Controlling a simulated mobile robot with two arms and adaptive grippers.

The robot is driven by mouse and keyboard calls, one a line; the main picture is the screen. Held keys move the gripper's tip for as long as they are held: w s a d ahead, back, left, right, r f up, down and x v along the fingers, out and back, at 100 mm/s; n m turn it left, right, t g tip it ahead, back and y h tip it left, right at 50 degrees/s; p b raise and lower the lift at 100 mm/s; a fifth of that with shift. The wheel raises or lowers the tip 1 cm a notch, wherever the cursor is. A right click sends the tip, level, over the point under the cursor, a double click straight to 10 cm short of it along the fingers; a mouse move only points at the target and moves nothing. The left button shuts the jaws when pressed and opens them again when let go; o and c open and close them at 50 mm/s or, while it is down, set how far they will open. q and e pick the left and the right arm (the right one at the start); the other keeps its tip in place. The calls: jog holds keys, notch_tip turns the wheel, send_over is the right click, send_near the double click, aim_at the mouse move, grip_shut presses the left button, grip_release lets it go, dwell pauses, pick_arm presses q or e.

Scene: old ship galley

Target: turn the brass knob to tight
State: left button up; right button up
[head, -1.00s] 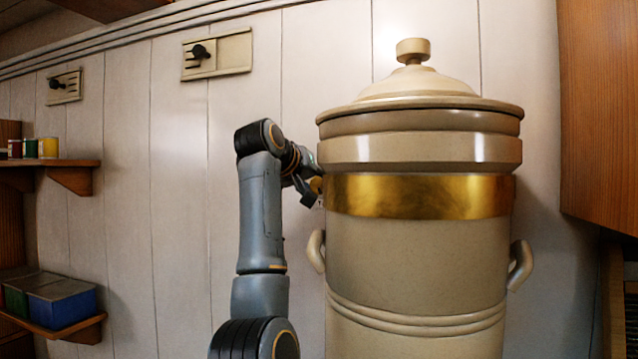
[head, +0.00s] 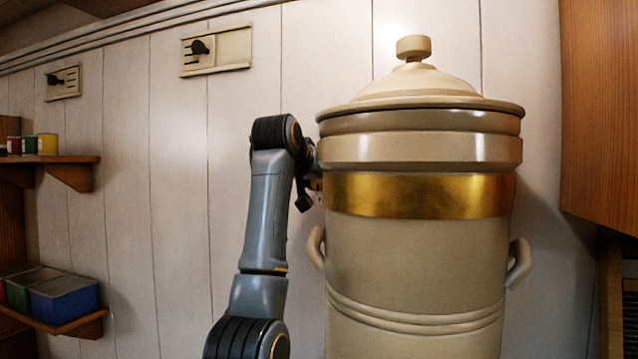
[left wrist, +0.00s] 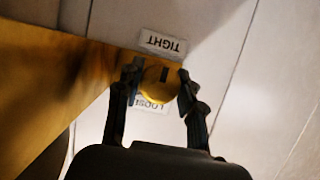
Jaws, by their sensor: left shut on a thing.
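The brass knob (left wrist: 157,88) is a round yellow disc in the left wrist view, beside the brass band (left wrist: 60,90) of the large beige urn. A dark mark on the knob's rim lies on the side of the TIGHT label (left wrist: 163,43), which reads upside down. The LOOSE label (left wrist: 150,104) is partly covered at the opposite side of the knob. My left gripper (left wrist: 159,88) is shut on the knob, one finger at each side. In the head view my left gripper (head: 308,190) is at the urn's left edge, mostly hidden behind my arm. My right gripper is not in view.
The urn (head: 415,260) with its lid (head: 415,85) and side handles stands close to the panelled wall. A wooden cabinet (head: 600,110) is at right. Shelves with tins (head: 47,145) and boxes (head: 64,300) are at left.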

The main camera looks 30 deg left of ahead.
pick_arm(q)
jog(key=shift+f, duration=0.1)
jog(key=o, duration=1.2)
jog(key=v, duration=0.7)
jog(key=shift+s, duration=0.2)
